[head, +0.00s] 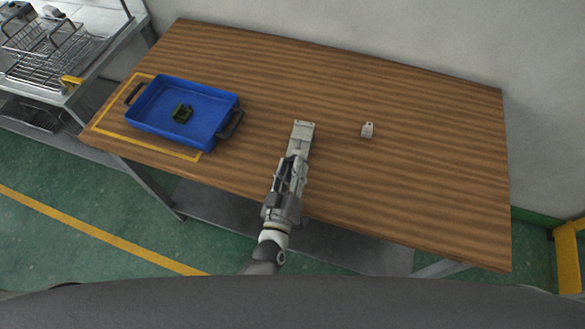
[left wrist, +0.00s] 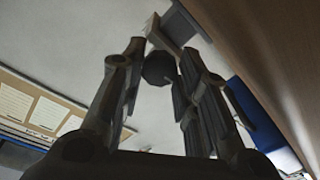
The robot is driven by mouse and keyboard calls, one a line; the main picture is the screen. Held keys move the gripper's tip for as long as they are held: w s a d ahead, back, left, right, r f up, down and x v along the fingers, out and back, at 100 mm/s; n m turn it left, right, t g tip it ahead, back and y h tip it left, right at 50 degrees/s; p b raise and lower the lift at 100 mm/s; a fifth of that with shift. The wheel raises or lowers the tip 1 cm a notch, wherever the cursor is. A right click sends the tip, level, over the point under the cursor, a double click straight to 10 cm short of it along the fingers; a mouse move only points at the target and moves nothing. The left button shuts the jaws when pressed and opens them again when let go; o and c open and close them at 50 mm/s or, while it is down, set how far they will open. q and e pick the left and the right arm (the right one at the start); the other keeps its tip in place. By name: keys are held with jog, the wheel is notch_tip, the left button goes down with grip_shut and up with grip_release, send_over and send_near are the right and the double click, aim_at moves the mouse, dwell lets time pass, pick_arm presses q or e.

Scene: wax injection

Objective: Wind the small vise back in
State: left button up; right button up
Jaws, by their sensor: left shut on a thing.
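The small grey vise (head: 303,129) stands on the wooden table near its front middle. My left gripper (head: 295,158) reaches in from the front and is shut at the vise's near end. In the left wrist view my left gripper (left wrist: 162,60) has a dark round knob (left wrist: 158,68) of the vise between its fingers. The vise body (left wrist: 168,32) shows beyond the fingertips in that view. The fingers hide the near end of the vise in the head view, so how far its jaw is out cannot be told. My right gripper is not in view.
A blue tray (head: 157,121) with a dark green part (head: 182,112) sits at the left, inside a yellow outline. A small pale block (head: 367,130) stands right of the vise. The wooden table (head: 430,170) is bare at the right. A wire rack (head: 50,55) is at far left.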

pick_arm(q)
jog(key=o, duration=1)
jog(key=v, duration=1.2)
jog(key=s+a+f+m+g+b, duration=0.1)
jog(key=s+a+f+m+g, duration=0.15)
jog(key=f, duration=0.65)
jog(key=s+a+f+m+g+b, duration=0.1)
jog(key=s+a+f+g, duration=0.15)
jog(key=f, duration=0.75)
jog(key=s+a+f+m+g+b, duration=0.1)
jog(key=s+a+f+g, duration=0.15)
jog(key=f, duration=0.65)
jog(key=s+a+f+g+y+b, duration=0.1)
jog(key=s+a+f+g, duration=0.2)
jog(key=s+a+f, duration=0.1)
jog(key=s+a+f+m+g+y, duration=0.1)
jog(key=s+a+f+g, duration=0.2)
jog(key=s+f, duration=0.3)
jog(key=s+a+f+g+y+b, duration=0.1)
jog(key=s+a+f+g+y, duration=0.1)
jog(key=s+a+f, duration=0.4)
jog(key=shift+s+a+f+m+g+b, duration=0.1)
jog(key=shift+s+m+g+b, duration=0.35)
jog(key=shift+s, duration=1)
